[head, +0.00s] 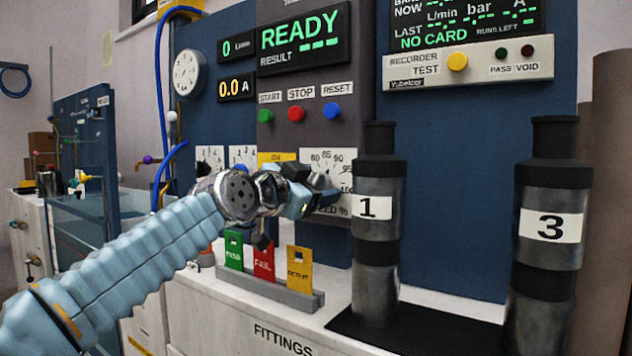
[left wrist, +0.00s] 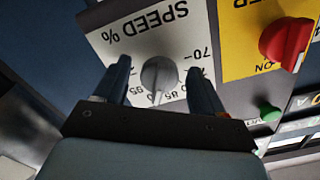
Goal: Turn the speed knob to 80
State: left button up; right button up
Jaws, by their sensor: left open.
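The speed knob (left wrist: 160,75) is a grey round knob on a white dial plate marked SPEED % (left wrist: 135,50), which appears upside down in the left wrist view. Its light pointer line seems to lie between 85 and 95, though the gripper body hides some of the scale. My left gripper (left wrist: 161,83) is open, with one finger on each side of the knob and small gaps visible. In the head view the left gripper (head: 302,190) is in front of the dial plate (head: 330,160) and hides the knob. My right gripper is in neither view.
A red switch (left wrist: 285,43) on a yellow plate and a green button (left wrist: 270,112) are near the dial. Green, red and yellow cards (head: 264,262) stand in a rack below my gripper. Dark cylinders 1 (head: 377,275) and 3 (head: 545,270) stand to the right.

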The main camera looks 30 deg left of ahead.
pick_arm(q)
jog(key=shift+w, duration=0.25)
jog(key=c, duration=1.1)
jog(key=shift+o, duration=0.2)
jog(key=shift+n, duration=0.5)
jog(key=n+p, duration=0.1)
jog(key=n, duration=0.4)
jog(key=shift+n, duration=0.3)
jog(key=n+p, duration=0.1)
jog(key=n, duration=0.4)
jog(key=shift+d, duration=0.1)
jog(key=shift+n, duration=0.3)
